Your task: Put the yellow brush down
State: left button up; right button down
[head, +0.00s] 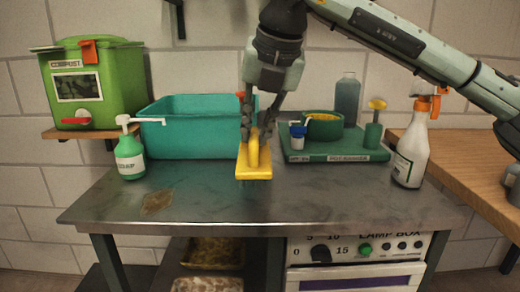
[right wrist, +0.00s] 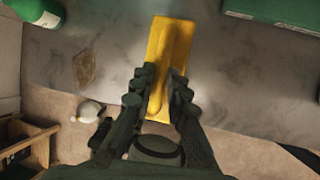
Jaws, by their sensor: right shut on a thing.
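The yellow brush (head: 254,163) is a flat yellow block with a raised handle, in the middle of the head view. My right gripper (head: 256,130) is shut on its handle from above. In the right wrist view the brush (right wrist: 170,57) lies between the fingers of the right gripper (right wrist: 163,85), its far end pointing up in the picture. The brush appears over the metal table (head: 330,205); I cannot tell whether its bristles touch the top. My left gripper does not show.
A teal tub (head: 195,140) stands behind the brush, with a soap bottle (head: 130,158) to its left. A green tray (head: 340,157) with a pot and small items stands to the right, then a white spray bottle (head: 411,150). The table's front is clear apart from a brown stain.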

aim_at(260, 151)
jog(key=shift+w+d+f, duration=0.15)
jog(key=shift+d, duration=0.15)
jog(key=shift+f, duration=0.25)
notch_tip(260, 151, down, 3)
jog(key=shift+f, duration=0.15)
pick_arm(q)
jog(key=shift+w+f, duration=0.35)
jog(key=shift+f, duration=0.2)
pick_arm(e)
jog(key=shift+f, duration=0.15)
jog(key=shift+f, duration=0.1)
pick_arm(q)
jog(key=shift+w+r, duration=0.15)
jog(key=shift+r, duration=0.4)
pick_arm(e)
jog(key=c, duration=1.5)
grip_release()
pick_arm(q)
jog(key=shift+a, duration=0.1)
